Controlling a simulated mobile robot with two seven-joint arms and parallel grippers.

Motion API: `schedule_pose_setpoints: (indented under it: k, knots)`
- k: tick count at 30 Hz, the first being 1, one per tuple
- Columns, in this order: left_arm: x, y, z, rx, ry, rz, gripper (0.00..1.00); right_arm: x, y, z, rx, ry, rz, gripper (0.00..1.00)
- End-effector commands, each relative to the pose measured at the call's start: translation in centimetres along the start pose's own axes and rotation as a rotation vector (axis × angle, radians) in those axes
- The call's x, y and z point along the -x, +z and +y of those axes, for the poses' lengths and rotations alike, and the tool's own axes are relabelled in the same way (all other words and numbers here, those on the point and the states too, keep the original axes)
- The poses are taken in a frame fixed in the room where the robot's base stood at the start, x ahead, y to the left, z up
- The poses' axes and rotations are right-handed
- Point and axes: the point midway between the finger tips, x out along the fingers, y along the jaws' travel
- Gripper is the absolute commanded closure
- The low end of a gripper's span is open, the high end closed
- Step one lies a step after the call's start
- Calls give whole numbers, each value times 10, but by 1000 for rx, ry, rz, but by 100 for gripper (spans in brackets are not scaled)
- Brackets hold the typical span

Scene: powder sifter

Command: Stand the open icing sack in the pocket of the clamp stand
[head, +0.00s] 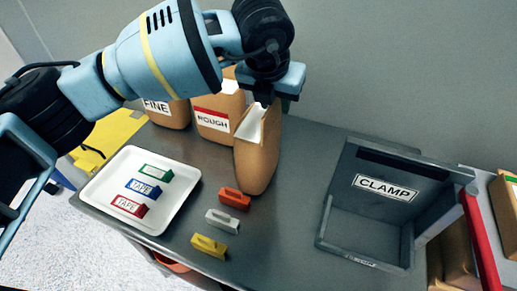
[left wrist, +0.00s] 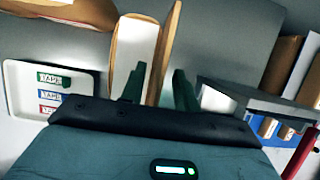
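A brown sack with an open top and white inside (head: 257,155) is on the grey table's back middle; no label shows on it. I take it for the icing sack. It also shows in the left wrist view (left wrist: 135,45). My left gripper (head: 263,100) is over its top. In the left wrist view its fingers (left wrist: 160,82) stand apart, one on each side of the sack's near wall, with gaps showing. The clamp stand (head: 385,190), a dark open-fronted box labelled CLAMP, stands at the right with its pocket empty. My right gripper is out of view.
Sacks labelled FINE (head: 160,108) and ROUGH (head: 212,123) stand behind. A white tray (head: 98,198) holds green, blue and red tape blocks. Orange (head: 234,198), white (head: 222,221) and yellow (head: 209,246) clips lie in front of the sack. Table between clips and stand is clear.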

Motion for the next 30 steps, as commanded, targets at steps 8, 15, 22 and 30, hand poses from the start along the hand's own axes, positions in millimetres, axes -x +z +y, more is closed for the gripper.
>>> schedule_pose_setpoints:
  k: [8, 15, 22, 30]
  knots:
    - [-1, 0, 0, 0, 0, 0, 69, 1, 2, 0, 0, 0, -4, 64]
    - [-1, 0, 0, 0, 0, 0, 94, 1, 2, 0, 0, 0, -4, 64]
    - [-1, 0, 0, 0, 0, 0, 100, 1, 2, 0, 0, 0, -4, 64]
    - [-1, 0, 0, 0, 0, 0, 100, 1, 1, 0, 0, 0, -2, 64]
